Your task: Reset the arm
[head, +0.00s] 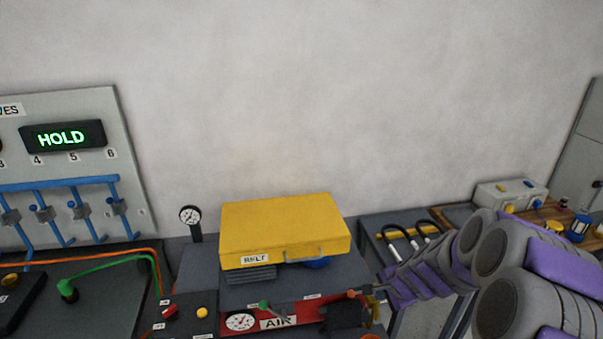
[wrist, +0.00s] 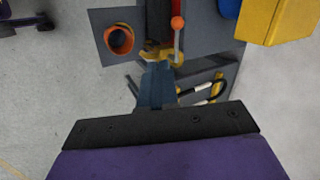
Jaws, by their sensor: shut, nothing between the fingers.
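My arm comes in from the right in the head view, and my gripper (head: 379,289) is beside the right end of the red AIR panel (head: 278,322). In the wrist view my gripper (wrist: 158,68) shows as narrow blue-grey fingers, shut together with nothing held. The fingertips show close to a yellow part (wrist: 160,54) below an orange-knobbed lever (wrist: 177,24). I cannot tell whether they touch it.
A yellow BELT case (head: 285,225) sits on the bench left of my arm. Black-handled tools (head: 400,238) lie close behind the arm. A grey box with an orange ring (wrist: 120,40) is left of the fingers. Wall space above is clear.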

